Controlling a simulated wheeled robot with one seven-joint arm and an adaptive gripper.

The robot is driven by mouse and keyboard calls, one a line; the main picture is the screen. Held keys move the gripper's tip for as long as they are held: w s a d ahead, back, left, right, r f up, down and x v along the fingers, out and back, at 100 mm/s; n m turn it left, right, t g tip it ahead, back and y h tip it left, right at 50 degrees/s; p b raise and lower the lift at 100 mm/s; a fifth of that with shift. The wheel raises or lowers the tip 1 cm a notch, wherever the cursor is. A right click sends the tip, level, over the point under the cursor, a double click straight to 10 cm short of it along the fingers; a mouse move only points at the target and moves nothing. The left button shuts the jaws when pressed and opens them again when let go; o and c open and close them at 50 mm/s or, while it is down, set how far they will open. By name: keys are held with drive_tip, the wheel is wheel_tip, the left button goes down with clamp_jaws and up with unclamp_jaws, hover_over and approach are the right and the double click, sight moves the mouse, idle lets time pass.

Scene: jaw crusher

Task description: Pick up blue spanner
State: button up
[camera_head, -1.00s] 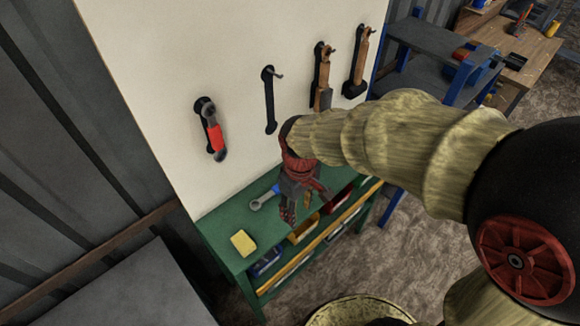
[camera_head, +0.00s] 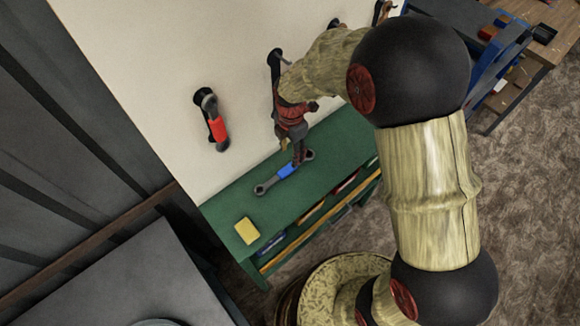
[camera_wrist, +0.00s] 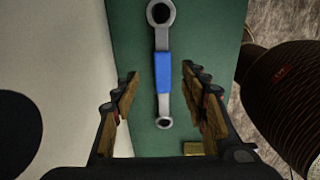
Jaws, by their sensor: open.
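The blue spanner (camera_head: 287,171) lies on the green bench top (camera_head: 225,210), with grey ring ends and a blue middle. In the wrist view the spanner (camera_wrist: 162,72) runs lengthwise between the open fingers of my gripper (camera_wrist: 160,95), with clear space on both sides. In the head view my gripper (camera_head: 299,155) points down just behind and above the spanner, near its right end. The gripper is open and empty. The exact height above the spanner is hard to tell.
A yellow block (camera_head: 247,231) lies at the left end of the bench. A blue-framed rack (camera_head: 500,60) stands at the right. Bins sit under the bench top.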

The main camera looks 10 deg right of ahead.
sight(290, 167)
drive_tip(key=f, duration=0.4)
drive_tip(key=s+f, duration=0.1)
drive_tip(key=f, duration=0.1)
drive_tip(key=shift+a, duration=0.25)
drive_tip(key=shift+f, duration=0.55)
drive_tip(key=shift+c, duration=0.3)
clamp_jaws()
drive_tip(key=shift+w, duration=0.1)
